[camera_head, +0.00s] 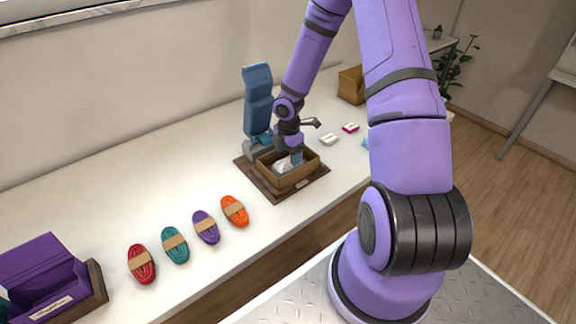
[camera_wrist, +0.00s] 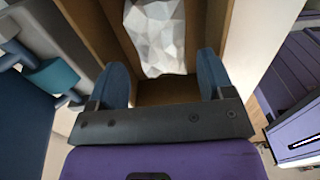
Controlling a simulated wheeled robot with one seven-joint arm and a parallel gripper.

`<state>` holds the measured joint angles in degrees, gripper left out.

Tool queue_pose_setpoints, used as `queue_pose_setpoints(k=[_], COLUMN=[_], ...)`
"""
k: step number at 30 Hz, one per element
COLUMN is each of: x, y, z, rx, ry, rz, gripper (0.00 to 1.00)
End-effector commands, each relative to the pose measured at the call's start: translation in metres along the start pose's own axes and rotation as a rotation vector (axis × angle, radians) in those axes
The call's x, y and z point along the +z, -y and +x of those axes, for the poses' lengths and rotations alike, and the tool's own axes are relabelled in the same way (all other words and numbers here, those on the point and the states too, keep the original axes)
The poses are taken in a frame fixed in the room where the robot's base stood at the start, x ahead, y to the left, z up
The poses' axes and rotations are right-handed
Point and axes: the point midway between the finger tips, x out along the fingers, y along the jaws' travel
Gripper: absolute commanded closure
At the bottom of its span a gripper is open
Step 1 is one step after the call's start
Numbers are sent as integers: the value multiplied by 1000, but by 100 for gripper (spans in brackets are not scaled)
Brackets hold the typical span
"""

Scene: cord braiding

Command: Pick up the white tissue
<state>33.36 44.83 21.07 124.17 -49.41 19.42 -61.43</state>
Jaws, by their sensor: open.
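The white tissue (camera_head: 283,165) is a crumpled, faceted white lump inside a small open wooden box (camera_head: 301,176). In the wrist view the tissue (camera_wrist: 157,35) lies between the brown walls of the box, just beyond my fingertips. My gripper (camera_head: 292,157) points down into the box from above. In the wrist view my gripper (camera_wrist: 166,75) has its two blue fingers spread wide, with bare box floor and the near end of the tissue between and ahead of them. I cannot tell from these views how high the fingertips are above the box floor.
The box sits on a dark wooden base (camera_head: 265,188), with a blue device (camera_head: 257,100) close behind it. Red (camera_head: 142,263), teal (camera_head: 175,245), purple (camera_head: 206,227) and orange (camera_head: 235,211) cord bundles lie to the left. A purple box (camera_head: 45,272) stands at far left.

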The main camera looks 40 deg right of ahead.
Motion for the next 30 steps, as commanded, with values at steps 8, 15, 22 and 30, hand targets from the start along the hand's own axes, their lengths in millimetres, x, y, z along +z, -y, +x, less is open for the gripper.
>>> queue_pose_setpoints(k=[8, 15, 22, 30], x=[-1, 0, 0, 0], y=[0, 0, 0, 0], z=[38, 47, 47, 47], rx=[-3, -1, -1, -1], ry=[0, 1, 1, 1], rz=[-1, 0, 0, 1], gripper=[26, 26, 48, 62])
